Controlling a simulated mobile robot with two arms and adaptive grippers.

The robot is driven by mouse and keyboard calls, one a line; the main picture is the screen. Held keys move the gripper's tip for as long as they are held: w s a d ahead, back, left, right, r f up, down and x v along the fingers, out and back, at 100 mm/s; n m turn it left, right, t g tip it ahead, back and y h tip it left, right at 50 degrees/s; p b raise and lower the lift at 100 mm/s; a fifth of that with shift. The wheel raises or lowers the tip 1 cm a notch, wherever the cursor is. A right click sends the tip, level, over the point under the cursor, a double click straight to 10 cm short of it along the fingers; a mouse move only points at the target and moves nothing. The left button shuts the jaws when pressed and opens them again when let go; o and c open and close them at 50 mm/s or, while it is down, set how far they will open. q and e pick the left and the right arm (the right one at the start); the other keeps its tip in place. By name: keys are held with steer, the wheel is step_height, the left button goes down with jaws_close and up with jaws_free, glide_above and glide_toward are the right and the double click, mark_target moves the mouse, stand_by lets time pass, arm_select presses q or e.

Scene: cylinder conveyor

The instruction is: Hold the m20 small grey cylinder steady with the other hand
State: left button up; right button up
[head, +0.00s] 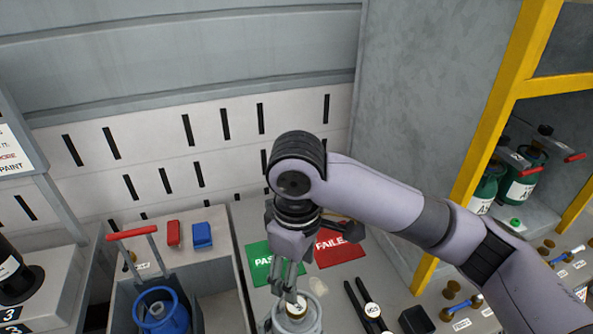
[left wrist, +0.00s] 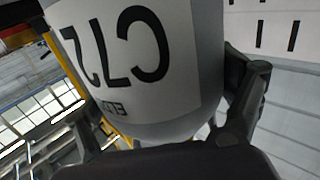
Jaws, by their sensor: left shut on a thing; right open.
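My right gripper (head: 289,279) reaches down from the right-hand arm in the head view. Its fingers are open, just above and beside a small grey cylinder (head: 297,309) with a pale labelled top at the bottom edge. I cannot read the label or tell whether the fingers touch it. In the left wrist view, my left gripper (left wrist: 165,120) is shut on a grey cylinder (left wrist: 209,50) with a white label and large dark characters upside down. Its fingers lie on either side of it. The left gripper does not show in the head view. I cannot tell whether both views show the same cylinder.
A green pass mat (head: 262,262) and a red failed mat (head: 338,248) lie behind the right gripper. A blue cylinder (head: 161,312) stands in a bin at the left. Dark tools (head: 366,306) and a black block (head: 416,320) lie to the right. A yellow frame (head: 497,110) borders the right shelf.

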arm_select(q)
steer(key=o, duration=1.1)
steer(key=shift+c, duration=0.2)
steer(key=shift+s, duration=0.1)
